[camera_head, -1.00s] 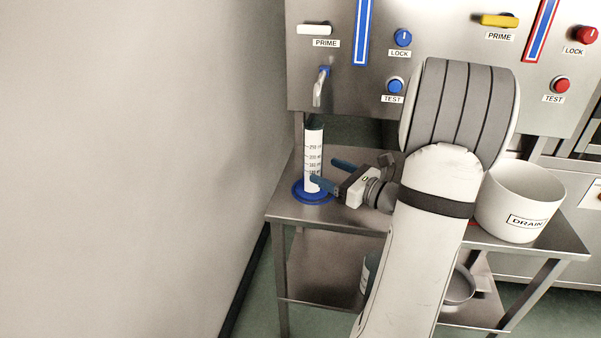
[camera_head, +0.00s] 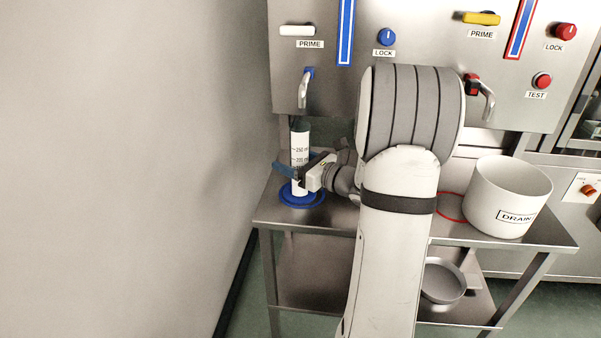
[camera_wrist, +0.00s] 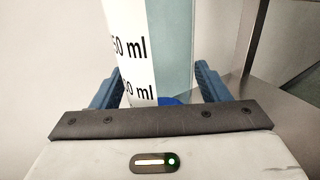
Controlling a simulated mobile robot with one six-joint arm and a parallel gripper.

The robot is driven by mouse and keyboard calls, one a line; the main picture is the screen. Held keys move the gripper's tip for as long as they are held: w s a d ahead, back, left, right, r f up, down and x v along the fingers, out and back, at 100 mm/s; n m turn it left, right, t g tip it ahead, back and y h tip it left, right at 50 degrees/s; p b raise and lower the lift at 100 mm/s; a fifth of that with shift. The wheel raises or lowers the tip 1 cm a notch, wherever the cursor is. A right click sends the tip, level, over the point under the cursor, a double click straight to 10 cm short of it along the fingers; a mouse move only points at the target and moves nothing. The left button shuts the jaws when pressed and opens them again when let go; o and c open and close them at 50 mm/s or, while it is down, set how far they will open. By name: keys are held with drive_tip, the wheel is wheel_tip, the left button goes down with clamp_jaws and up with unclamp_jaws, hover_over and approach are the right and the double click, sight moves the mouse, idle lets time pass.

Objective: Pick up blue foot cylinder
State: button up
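The blue foot cylinder (camera_head: 300,152) stands upright on the steel table below the left tap. It has a white scale with ml marks and a blue foot (camera_head: 298,196). My gripper (camera_head: 293,170) is level with its lower half, with one blue finger passing in front of it. In the wrist view the cylinder (camera_wrist: 160,45) rises between my two blue fingers (camera_wrist: 160,85), one on each side. The fingers are spread, and I cannot tell whether either touches it. The far finger is mostly hidden in the head view.
A white DRAIN bucket (camera_head: 507,197) stands at the table's right, beside a red ring (camera_head: 452,207). The left tap (camera_head: 305,88) hangs just above the cylinder. A grey pan (camera_head: 442,282) sits on the lower shelf. A wall (camera_head: 120,150) is at left.

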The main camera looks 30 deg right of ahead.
sight(293, 146)
drive_tip(key=c, duration=1.1)
drive_tip(key=shift+r, duration=0.1)
drive_tip(key=shift+r+p, duration=0.35)
drive_tip(key=shift+r, duration=0.3)
wheel_tip(293, 146, up, 3)
drive_tip(key=shift+f+p, duration=0.2)
drive_tip(key=shift+p, duration=0.3)
drive_tip(key=v, duration=0.6)
drive_tip(key=p+v, duration=0.1)
drive_tip(key=v, duration=0.5)
drive_tip(key=p+v, duration=0.1)
drive_tip(key=v, duration=0.5)
drive_tip(key=shift+f, duration=0.35)
